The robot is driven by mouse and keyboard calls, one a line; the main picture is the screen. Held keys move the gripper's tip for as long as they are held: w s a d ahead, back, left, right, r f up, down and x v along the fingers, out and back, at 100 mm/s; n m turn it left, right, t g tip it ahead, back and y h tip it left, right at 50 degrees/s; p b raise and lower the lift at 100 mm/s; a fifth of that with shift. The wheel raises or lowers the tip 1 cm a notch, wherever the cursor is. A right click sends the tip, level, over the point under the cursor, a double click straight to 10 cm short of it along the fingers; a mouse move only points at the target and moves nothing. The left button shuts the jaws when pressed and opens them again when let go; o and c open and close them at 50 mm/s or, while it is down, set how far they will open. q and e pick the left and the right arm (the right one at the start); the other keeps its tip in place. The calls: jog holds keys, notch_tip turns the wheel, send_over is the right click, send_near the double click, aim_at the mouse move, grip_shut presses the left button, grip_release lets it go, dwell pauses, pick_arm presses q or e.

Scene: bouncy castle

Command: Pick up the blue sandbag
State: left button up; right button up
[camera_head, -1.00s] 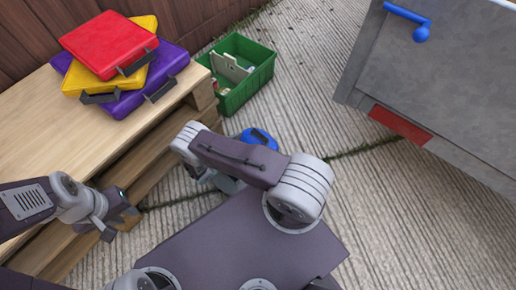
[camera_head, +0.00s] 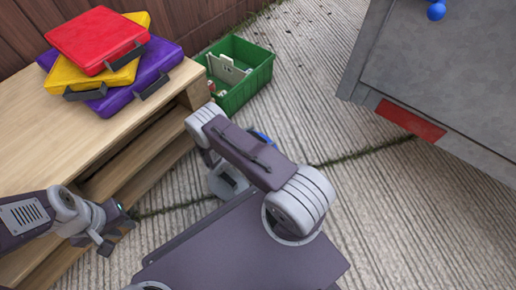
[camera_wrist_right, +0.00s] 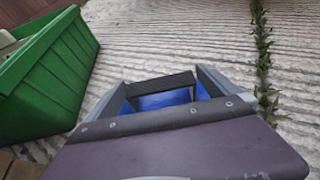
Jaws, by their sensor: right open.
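The blue sandbag (camera_head: 262,137) lies on the concrete beside the green crate, mostly hidden behind my right arm in the head view. In the right wrist view, the blue sandbag (camera_wrist_right: 165,99) with a black handle (camera_wrist_right: 160,84) across its top shows between the fingers of my right gripper (camera_wrist_right: 162,88). The right gripper is open, with one finger on each side of the bag; I cannot tell whether they touch it. My left gripper (camera_head: 117,230) hangs beside the wooden bench, away from the sandbag, with nothing visible in it.
The green crate (camera_head: 262,75) stands close by, also at the left of the wrist view. The wooden bench (camera_head: 40,135) carries stacked red (camera_head: 97,38), yellow (camera_head: 62,77) and purple (camera_head: 165,57) bags. A grey metal box (camera_head: 450,75) stands right. Open concrete lies at lower right.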

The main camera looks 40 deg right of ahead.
jog(key=c, duration=2)
jog(key=shift+r, duration=0.1)
jog(key=shift+r, duration=0.1)
notch_tip(320, 180, up, 4)
jog(key=p, duration=0.4)
jog(key=shift+r, duration=0.15)
jog(key=shift+s+d+r+p, duration=0.4)
jog(key=shift+s+r+p, duration=0.65)
jog(key=shift+s+p, duration=0.7)
jog(key=shift+s+d+r+p, duration=0.45)
jog(key=shift+s+r+p, duration=0.85)
jog(key=shift+s, duration=0.75)
jog(key=shift+s+d+r+p, duration=0.4)
jog(key=shift+s+r+p, duration=0.45)
jog(key=shift+s+p, duration=1)
